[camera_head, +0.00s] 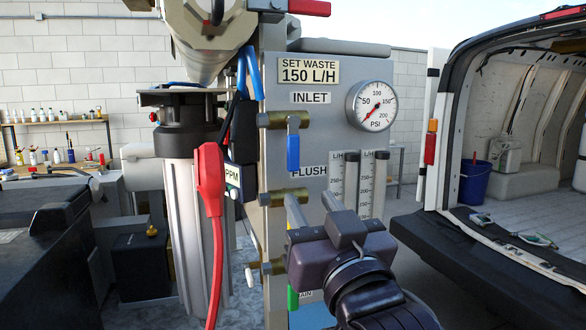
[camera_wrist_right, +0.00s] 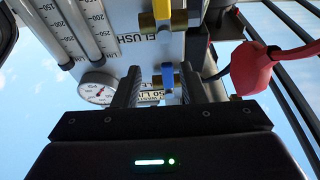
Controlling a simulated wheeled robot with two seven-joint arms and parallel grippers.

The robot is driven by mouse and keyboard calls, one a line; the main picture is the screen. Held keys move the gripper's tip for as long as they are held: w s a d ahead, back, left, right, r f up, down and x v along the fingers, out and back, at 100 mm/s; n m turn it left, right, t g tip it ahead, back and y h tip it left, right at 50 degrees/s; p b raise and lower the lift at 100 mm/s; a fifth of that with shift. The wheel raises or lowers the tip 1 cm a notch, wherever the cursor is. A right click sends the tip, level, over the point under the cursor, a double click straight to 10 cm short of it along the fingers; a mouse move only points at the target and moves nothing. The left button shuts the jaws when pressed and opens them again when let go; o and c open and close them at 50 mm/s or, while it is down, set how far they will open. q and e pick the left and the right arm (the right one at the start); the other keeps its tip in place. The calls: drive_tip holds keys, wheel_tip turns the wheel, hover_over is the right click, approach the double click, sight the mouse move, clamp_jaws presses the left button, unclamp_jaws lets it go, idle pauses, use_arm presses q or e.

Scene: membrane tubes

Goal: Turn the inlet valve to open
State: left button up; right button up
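The inlet valve has a brass body (camera_head: 284,120) under the INLET label (camera_head: 311,97) on the grey panel. Its blue lever (camera_head: 293,153) hangs straight down. My right gripper (camera_head: 311,201) is below and to the right of the lever, fingers pointing up toward the panel. In the right wrist view the gripper (camera_wrist_right: 160,88) is open, and the blue lever (camera_wrist_right: 168,76) shows in the gap between its fingers, nearer the right one. I see no contact; the depth between them is hard to judge. My left gripper is out of view.
The flush valve's brass body (camera_head: 288,195) is close behind my right fingers. A red plug-like tool with a cable (camera_head: 211,180) hangs left of the panel. A pressure gauge (camera_head: 371,105) and flow tubes (camera_head: 373,180) are to the right. A van stands farther right.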

sight(294, 157)
drive_tip(key=shift+t+y, duration=0.4)
drive_tip(key=shift+t, duration=0.1)
drive_tip(key=w+r+p, duration=0.1)
drive_tip(key=r, duration=0.1)
drive_tip(key=w+a+r+p, duration=0.1)
drive_tip(key=w+r+p, duration=0.1)
drive_tip(key=w+a+r+p, duration=0.1)
drive_tip(key=w+r+p, duration=0.1)
drive_tip(key=shift+a, duration=0.2)
drive_tip(key=shift+w+a, duration=0.15)
drive_tip(key=shift+w, duration=0.25)
clamp_jaws()
